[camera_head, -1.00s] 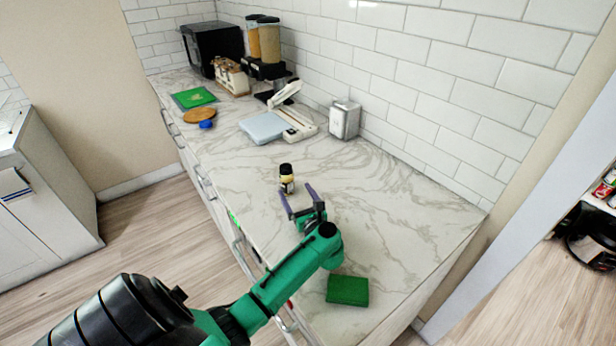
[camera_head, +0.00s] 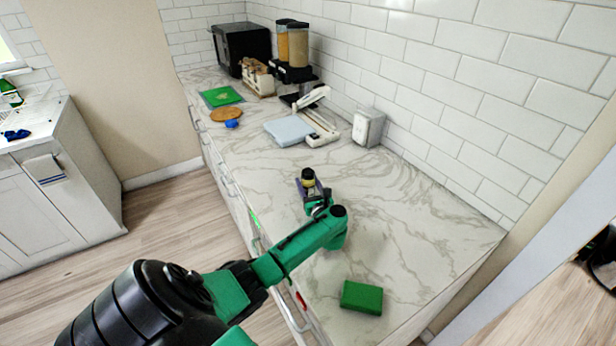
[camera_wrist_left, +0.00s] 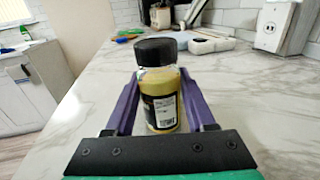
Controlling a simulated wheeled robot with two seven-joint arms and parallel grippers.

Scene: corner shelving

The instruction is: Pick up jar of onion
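The jar (camera_head: 308,176) has a black lid and a yellowish body, and stands upright on the marble counter. In the left wrist view the jar (camera_wrist_left: 159,90) shows a dark label with a white panel of print. My left gripper (camera_head: 311,188) reaches the jar from the near side. Its purple fingers (camera_wrist_left: 160,105) lie one on each side of the jar and look open around it; I cannot tell for sure whether they touch it. The jar's far side is hidden. My right gripper is not in view.
A green block (camera_head: 361,297) lies at the near right of the counter (camera_head: 420,220). Behind the jar are a white scale-like device (camera_head: 290,130), a napkin dispenser (camera_head: 368,127), a blue item (camera_head: 232,124) and a round wooden board (camera_head: 226,114). The tiled wall bounds the right.

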